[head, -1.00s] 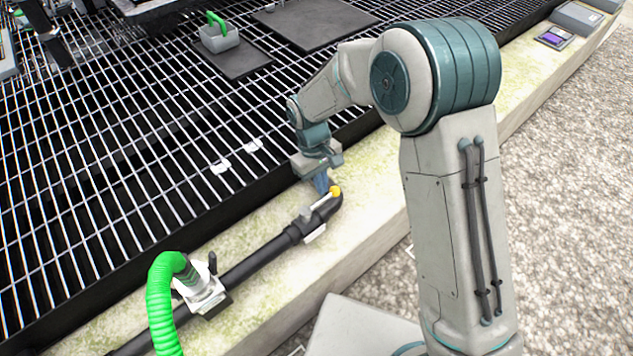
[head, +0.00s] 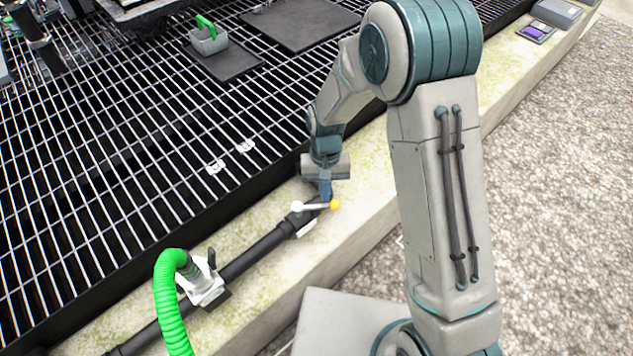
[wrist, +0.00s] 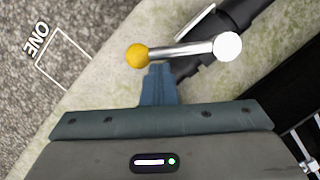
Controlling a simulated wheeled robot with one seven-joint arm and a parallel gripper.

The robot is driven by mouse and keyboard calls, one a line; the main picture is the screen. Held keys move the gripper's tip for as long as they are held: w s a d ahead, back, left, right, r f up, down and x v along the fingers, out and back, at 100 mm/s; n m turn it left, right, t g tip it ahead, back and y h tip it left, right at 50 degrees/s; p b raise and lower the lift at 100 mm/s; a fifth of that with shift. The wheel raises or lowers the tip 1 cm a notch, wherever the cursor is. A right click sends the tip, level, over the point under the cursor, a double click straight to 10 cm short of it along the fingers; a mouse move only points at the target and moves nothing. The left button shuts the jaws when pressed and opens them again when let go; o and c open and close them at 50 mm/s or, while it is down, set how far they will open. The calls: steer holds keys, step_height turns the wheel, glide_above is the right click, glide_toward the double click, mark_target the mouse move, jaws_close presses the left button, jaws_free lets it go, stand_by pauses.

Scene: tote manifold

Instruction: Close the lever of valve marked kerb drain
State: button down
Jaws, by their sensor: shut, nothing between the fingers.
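The valve lever (head: 315,206) is a silver bar with a yellow ball at one end and a white round end at the other. It lies at an angle across the black pipe on the pale kerb. In the wrist view, the lever (wrist: 185,50) runs nearly level, yellow ball to the left. My gripper (head: 325,198) is shut and empty, pointing down beside the bar near the yellow ball. In the wrist view, my gripper's fingertips (wrist: 158,70) are just below the bar; I cannot tell whether they touch. No valve marking is readable.
The black pipe (head: 258,250) runs along the kerb (head: 365,175). A green hose (head: 170,305) rises from a white fitting (head: 204,287) with a small dark lever. Metal grating (head: 110,150) lies left, gravel (head: 545,180) right. "ONE" (wrist: 38,42) is painted on the gravel.

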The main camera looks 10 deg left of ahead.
steer(key=s+m, duration=0.1)
steer(key=d+m+p, duration=0.1)
steer(key=shift+s+r+m+y, duration=0.15)
steer(key=shift+s+m+y, duration=0.15)
steer(key=shift+s+m, duration=0.1)
steer(key=shift+s+m+t+y+p, duration=0.1)
steer(key=shift+s+m+y+p, duration=0.2)
steer(key=shift+s+m, duration=0.75)
steer(key=shift+s+m+t+y+p, duration=0.1)
steer(key=shift+s+m+y+p, duration=0.3)
steer(key=shift+m, duration=1.1)
steer(key=shift+s+m+t+y+p, duration=0.1)
steer(key=shift+s+m+p, duration=0.25)
steer(key=shift+s+m, duration=0.75)
steer(key=shift+w, duration=0.1)
steer(key=p+v, duration=0.4)
steer(key=v, duration=0.9)
steer(key=shift+r+p, duration=0.25)
steer(key=shift+p, duration=0.1)
